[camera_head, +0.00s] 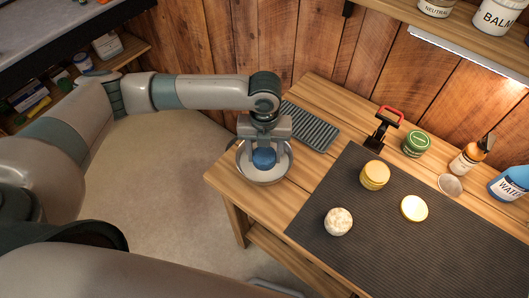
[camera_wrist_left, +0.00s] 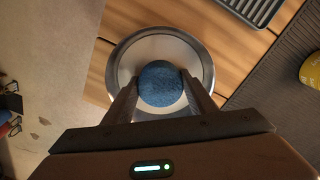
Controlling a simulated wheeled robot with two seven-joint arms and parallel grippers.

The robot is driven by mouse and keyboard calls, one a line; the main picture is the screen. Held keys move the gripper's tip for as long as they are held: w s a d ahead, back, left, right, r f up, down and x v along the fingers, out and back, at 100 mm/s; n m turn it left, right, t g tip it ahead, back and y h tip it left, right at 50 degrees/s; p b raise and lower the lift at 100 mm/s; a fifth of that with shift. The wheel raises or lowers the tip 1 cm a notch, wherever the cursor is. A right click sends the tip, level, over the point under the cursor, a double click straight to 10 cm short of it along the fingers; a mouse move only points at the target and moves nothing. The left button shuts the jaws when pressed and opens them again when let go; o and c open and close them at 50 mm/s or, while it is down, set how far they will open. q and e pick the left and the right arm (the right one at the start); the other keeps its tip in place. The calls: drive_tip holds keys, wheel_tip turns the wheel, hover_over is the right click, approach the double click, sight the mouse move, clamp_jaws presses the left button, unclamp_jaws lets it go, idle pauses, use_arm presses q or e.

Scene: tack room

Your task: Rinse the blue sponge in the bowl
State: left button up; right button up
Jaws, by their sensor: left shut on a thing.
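The blue sponge (camera_head: 264,158) is round and sits between the fingers of my left gripper (camera_head: 264,150), which is shut on it. In the left wrist view the sponge (camera_wrist_left: 161,84) is held between the two fingertips (camera_wrist_left: 160,92). The metal bowl (camera_head: 265,178) stands at the left corner of the wooden table, directly below the sponge. The wrist view shows the bowl's rim (camera_wrist_left: 206,62) around the sponge. Whether the sponge touches the bowl's bottom or any water cannot be told. My right gripper is not in view.
A grey ribbed rack (camera_head: 312,126) lies just behind the bowl. A dark mat (camera_head: 375,235) covers the table's right part. A red-handled tool (camera_head: 383,126) and a green tin (camera_head: 416,143) stand behind.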

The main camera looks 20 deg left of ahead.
use_arm(q)
wheel_tip(320, 180, up, 4)
drive_tip(key=p, duration=0.3)
wheel_tip(320, 180, up, 8)
drive_tip(key=p, duration=0.6)
drive_tip(key=shift+r, duration=0.15)
idle(0.7)
